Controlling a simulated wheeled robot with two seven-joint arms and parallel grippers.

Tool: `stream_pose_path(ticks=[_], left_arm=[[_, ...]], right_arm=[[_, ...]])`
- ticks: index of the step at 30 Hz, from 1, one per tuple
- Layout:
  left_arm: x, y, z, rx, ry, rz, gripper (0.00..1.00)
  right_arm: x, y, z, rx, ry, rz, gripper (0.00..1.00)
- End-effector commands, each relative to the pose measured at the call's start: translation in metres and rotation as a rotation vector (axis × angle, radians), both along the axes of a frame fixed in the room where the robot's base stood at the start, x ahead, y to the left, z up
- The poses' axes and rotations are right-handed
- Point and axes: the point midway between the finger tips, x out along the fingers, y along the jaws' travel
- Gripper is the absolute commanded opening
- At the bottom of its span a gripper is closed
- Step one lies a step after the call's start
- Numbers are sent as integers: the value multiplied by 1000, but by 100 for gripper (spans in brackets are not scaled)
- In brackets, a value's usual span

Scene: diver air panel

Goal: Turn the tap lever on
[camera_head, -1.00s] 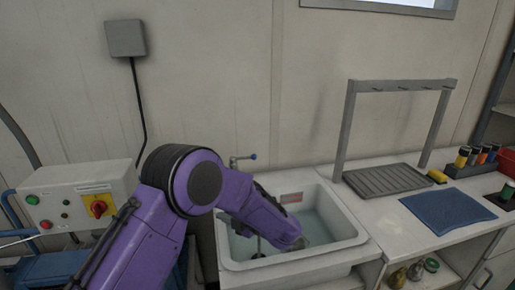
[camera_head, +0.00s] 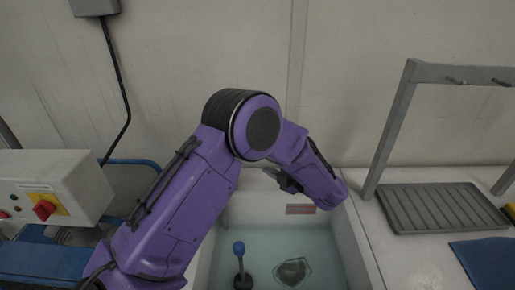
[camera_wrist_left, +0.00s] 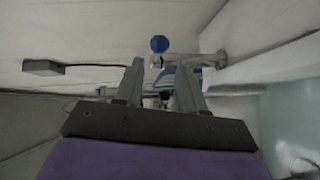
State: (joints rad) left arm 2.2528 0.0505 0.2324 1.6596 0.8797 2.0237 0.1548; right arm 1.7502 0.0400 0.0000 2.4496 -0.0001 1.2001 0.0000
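The tap lever's blue knob (camera_wrist_left: 159,44) shows in the left wrist view, just beyond the gap between my fingertips. The pale metal tap (camera_wrist_left: 208,60) is right of it there. My left gripper (camera_wrist_left: 160,68) is open, with one finger on each side of the gap and nothing between them. In the head view my left gripper (camera_head: 282,180) is partly hidden by its own purple wrist, above the back of the sink. The tap lever is hidden behind my arm in that view. My right gripper is not in view.
A control box (camera_head: 52,188) with a red knob stands left. A rack (camera_head: 385,130) and draining tray (camera_head: 440,207) stand right.

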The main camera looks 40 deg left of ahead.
Motion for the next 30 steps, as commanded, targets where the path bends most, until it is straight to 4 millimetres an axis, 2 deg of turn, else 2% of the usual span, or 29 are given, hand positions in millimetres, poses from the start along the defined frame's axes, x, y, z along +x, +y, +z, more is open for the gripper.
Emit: stream_pose_path(ticks=[12,18,24,25,28,30], left_arm=[[11,83,-11,-1,6,3,39],[11,100,-15,-1,5,3,39],[11,100,-16,0,4,3,39],[11,100,-16,0,4,3,36],[11,100,-16,0,4,2,4],[11,100,-16,0,4,2,0]], right_arm=[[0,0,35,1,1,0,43],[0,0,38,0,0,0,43],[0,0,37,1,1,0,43],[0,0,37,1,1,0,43],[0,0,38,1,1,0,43],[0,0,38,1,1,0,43]])
